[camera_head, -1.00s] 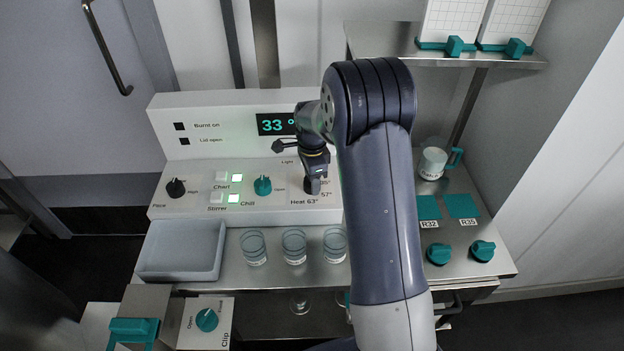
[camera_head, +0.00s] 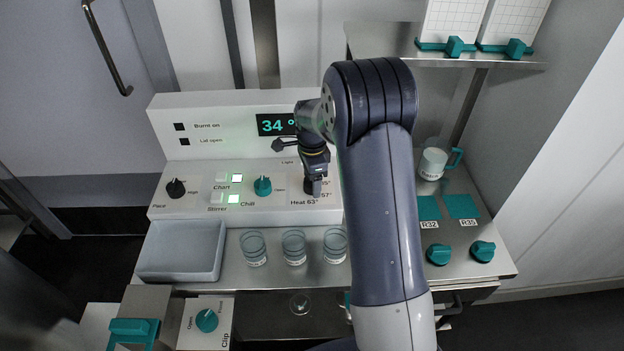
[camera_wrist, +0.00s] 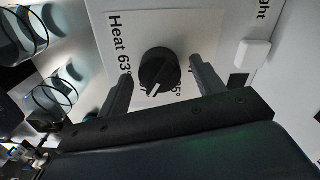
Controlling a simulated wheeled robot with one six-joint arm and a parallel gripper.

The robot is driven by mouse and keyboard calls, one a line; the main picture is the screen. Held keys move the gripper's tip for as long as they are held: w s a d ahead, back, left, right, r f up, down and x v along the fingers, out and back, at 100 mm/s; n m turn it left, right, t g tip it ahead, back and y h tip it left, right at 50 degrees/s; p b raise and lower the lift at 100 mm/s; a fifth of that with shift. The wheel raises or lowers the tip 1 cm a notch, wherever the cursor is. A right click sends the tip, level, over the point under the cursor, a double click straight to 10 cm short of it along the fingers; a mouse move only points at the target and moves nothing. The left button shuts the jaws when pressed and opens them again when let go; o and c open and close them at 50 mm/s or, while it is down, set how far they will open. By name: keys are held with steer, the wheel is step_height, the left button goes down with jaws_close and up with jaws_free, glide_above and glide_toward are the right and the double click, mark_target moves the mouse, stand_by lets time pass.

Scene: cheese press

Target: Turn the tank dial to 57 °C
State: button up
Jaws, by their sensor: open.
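The black tank dial (camera_wrist: 159,72) sits on the white control panel, with "Heat 63°" printed beside it. In the wrist view its white pointer line aims down and slightly left, towards my gripper's base. My gripper (camera_wrist: 158,84) is open, with one finger on each side of the dial and a visible gap to each. In the head view my gripper (camera_head: 314,190) is over the panel's right part and hides most of the dial. The display (camera_head: 276,124) reads 34 °, the rest hidden by my arm.
Several glass jars (camera_head: 294,247) stand in front of the panel, beside a pale tray (camera_head: 182,252). A teal chill knob (camera_head: 262,186) is left of my gripper. A white mug (camera_head: 433,162) stands to the right.

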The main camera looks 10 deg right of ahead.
step_height(320, 180, up, 10)
steer(key=shift+r, duration=0.2)
stand_by(0.3)
step_height(320, 180, down, 11)
steer(key=shift+r, duration=0.15)
stand_by(0.3)
stand_by(0.4)
